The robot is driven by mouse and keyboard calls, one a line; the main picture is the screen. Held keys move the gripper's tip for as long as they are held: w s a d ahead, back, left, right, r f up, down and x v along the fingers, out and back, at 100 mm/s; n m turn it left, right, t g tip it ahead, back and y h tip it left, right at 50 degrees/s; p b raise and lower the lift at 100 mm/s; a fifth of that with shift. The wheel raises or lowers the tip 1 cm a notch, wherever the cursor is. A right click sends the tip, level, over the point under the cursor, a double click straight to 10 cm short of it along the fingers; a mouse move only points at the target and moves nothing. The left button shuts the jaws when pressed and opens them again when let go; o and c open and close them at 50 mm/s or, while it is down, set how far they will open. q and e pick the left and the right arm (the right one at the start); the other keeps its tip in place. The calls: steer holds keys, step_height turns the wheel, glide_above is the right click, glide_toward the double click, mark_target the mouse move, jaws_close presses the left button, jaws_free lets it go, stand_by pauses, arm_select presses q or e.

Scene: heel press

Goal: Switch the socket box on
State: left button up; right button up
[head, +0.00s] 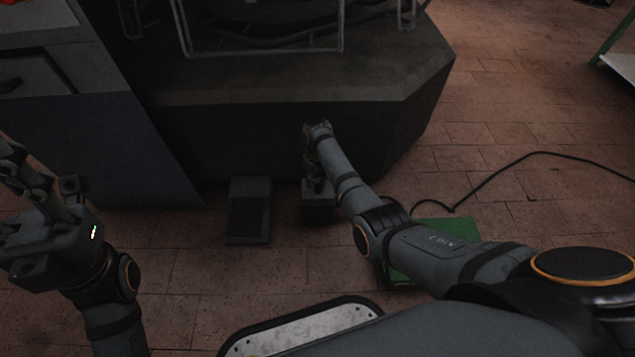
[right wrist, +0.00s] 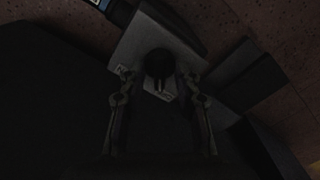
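A small grey box, which I take to be the socket box (head: 319,208), stands on the floor against the dark machine base. It also shows in the right wrist view (right wrist: 132,52), with a round black knob (right wrist: 158,64) and a pale label on its face. My right gripper (head: 315,182) is just above the box and partly hidden by its own arm. In the right wrist view its fingers (right wrist: 158,80) are apart, one on each side of the knob, with nothing held; contact cannot be told. My left gripper (head: 45,178) is at the far left, fingers apart and empty.
A grey pedal-like block (head: 250,210) stands just left of the box. The dark machine base (head: 270,135) rises behind both. A green object (head: 447,231) lies partly under my right arm, and a black cable (head: 490,180) crosses the open tiled floor at right.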

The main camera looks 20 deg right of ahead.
jaws_close()
steer(key=shift+r, duration=0.1)
steer(key=shift+r+m+p, duration=0.15)
steer(key=shift+m+p, duration=0.65)
steer(key=shift+p, duration=0.15)
steer(key=m+p, duration=0.2)
steer(key=shift+m, duration=0.3)
steer(key=m+p, duration=0.1)
steer(key=m, duration=0.3)
steer(key=shift+m, duration=0.3)
steer(key=m, duration=0.2)
steer(key=m+p, duration=0.1)
steer(key=m, duration=0.1)
steer(key=shift+f+m, duration=0.2)
steer(key=shift+m, duration=0.5)
